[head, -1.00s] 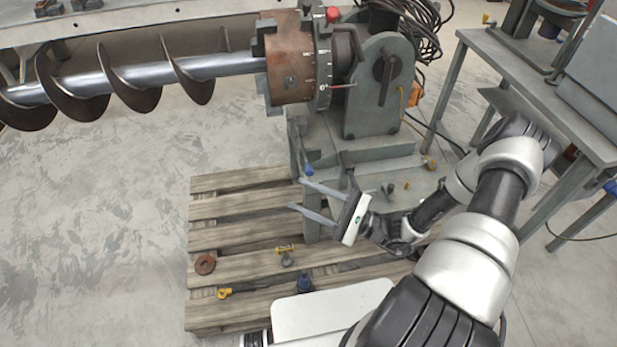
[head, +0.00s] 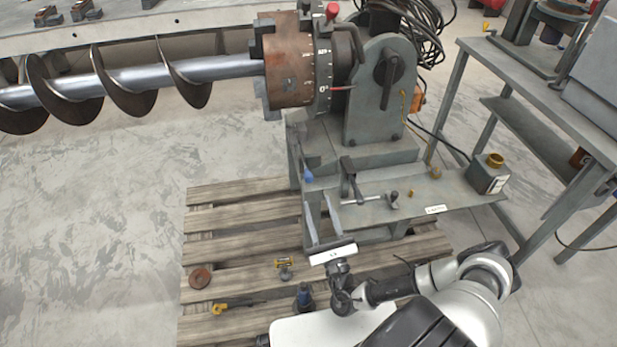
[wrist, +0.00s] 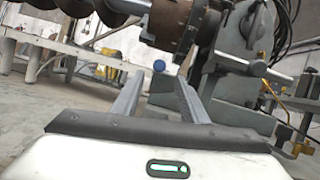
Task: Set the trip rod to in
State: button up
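A small blue knob (head: 308,176) sits at the front left of the grey machine base, below the chuck; it may be the end of the trip rod, but no label shows this. In the wrist view the blue knob (wrist: 158,66) appears round, just beyond and between my fingertips. My gripper (head: 317,194) is open and empty, its fingers pointing at the machine with their tips just short of the knob. My gripper (wrist: 160,80) also shows both fingers apart in the wrist view. The rod behind the knob is hidden.
A grey clamp with a T-bar (head: 362,199) stands right of my fingers on the base shelf. The chuck (head: 288,60) and auger (head: 140,78) are above. A wooden pallet (head: 240,215) with loose small parts lies below. Open floor is at left.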

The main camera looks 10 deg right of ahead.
aim_at(310, 181)
jog(key=b+x, duration=0.1)
jog(key=x, duration=0.9)
jog(key=shift+w+r, duration=0.15)
jog(key=shift+w, duration=0.05)
grip_shut()
